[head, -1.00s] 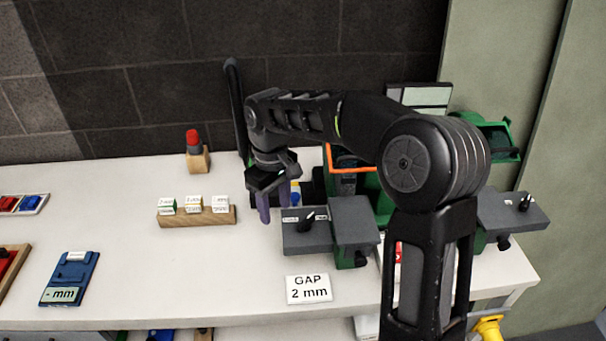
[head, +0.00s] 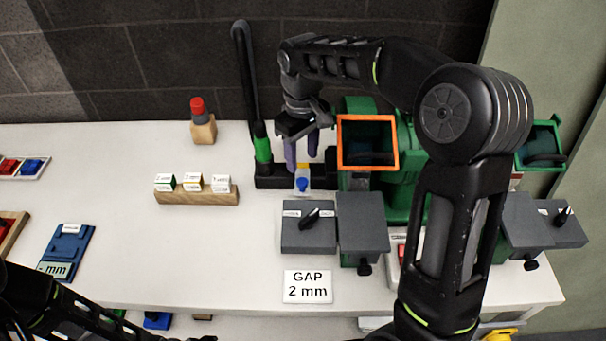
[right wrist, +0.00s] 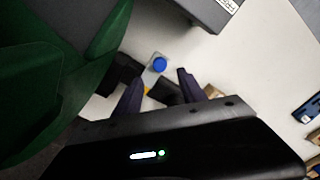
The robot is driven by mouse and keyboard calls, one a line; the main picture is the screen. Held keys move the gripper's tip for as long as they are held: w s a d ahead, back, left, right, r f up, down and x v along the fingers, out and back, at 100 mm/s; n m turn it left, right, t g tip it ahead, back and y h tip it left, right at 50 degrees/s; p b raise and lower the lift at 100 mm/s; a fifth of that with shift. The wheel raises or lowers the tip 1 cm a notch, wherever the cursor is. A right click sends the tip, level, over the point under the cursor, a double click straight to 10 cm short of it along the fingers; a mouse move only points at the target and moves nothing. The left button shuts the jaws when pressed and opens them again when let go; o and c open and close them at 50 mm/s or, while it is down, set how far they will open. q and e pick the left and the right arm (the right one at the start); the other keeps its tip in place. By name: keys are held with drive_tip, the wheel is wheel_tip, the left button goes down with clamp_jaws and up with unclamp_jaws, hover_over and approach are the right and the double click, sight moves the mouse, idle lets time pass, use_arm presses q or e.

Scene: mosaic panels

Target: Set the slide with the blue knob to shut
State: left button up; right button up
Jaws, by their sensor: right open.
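The blue knob (head: 302,185) stands on a small pale slide with a yellow part, at the black base behind the grey box. In the right wrist view the blue knob (right wrist: 159,64) lies just beyond the fingertips, between their lines. My right gripper (head: 302,160) is open, fingers pointing down, above and behind the knob, with nothing between them. Its two purple fingers also show in the right wrist view (right wrist: 160,82). Whether they touch anything is unclear. The slide's position is too small to read.
A green machine with an orange-rimmed opening (head: 341,143) stands right of the gripper. A black hose with a green end (head: 262,146) rises at its left. Grey boxes with a black lever (head: 310,217) stand in front, behind a "GAP 2 mm" card (head: 307,287).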

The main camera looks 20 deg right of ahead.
sight(302, 181)
wheel_tip(302, 181, down, 8)
drive_tip(key=shift+r+p, duration=0.1)
drive_tip(key=shift+p, duration=0.3)
clamp_jaws()
idle(0.5)
idle(0.9)
